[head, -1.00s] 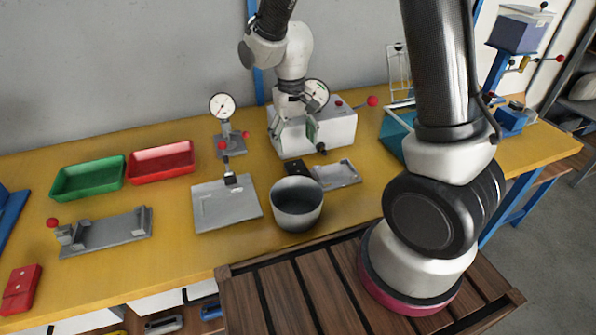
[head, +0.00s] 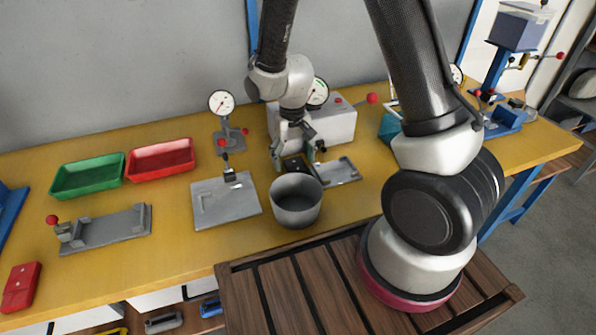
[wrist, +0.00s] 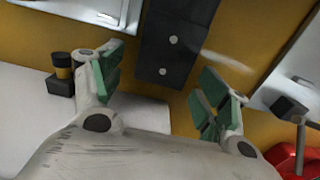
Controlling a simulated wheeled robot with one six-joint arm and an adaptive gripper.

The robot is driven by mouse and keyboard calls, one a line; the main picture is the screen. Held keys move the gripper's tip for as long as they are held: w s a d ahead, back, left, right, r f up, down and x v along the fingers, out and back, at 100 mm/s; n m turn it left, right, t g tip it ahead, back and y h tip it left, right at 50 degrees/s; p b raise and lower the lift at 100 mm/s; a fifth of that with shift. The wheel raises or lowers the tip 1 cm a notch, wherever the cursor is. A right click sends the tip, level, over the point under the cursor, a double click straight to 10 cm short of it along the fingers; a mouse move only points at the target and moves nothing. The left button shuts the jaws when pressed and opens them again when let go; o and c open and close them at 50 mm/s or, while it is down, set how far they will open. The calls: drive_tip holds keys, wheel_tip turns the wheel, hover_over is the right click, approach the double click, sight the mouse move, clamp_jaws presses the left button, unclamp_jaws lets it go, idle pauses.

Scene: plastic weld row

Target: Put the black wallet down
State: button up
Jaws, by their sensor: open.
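The black wallet (head: 295,164) lies on the yellow bench, just behind the grey bowl and left of a small metal tray. In the wrist view the wallet (wrist: 172,48) is a dark flat piece with two pale studs. My gripper (head: 293,153) is low over the wallet in the head view. In the wrist view its green-padded fingers (wrist: 160,88) are spread wide, one on each side of the wallet's near end, with gaps to it. Nothing is held. The bowl and the fingers hide part of the wallet in the head view.
The grey bowl (head: 296,212) stands close in front. The small metal tray (head: 342,172) is at the right. A white box (head: 335,122) with a red-knobbed lever stands behind. A grey plate fixture (head: 222,207) and a dial gauge (head: 222,105) are to the left.

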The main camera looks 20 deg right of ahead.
drive_tip(key=c, duration=1.2)
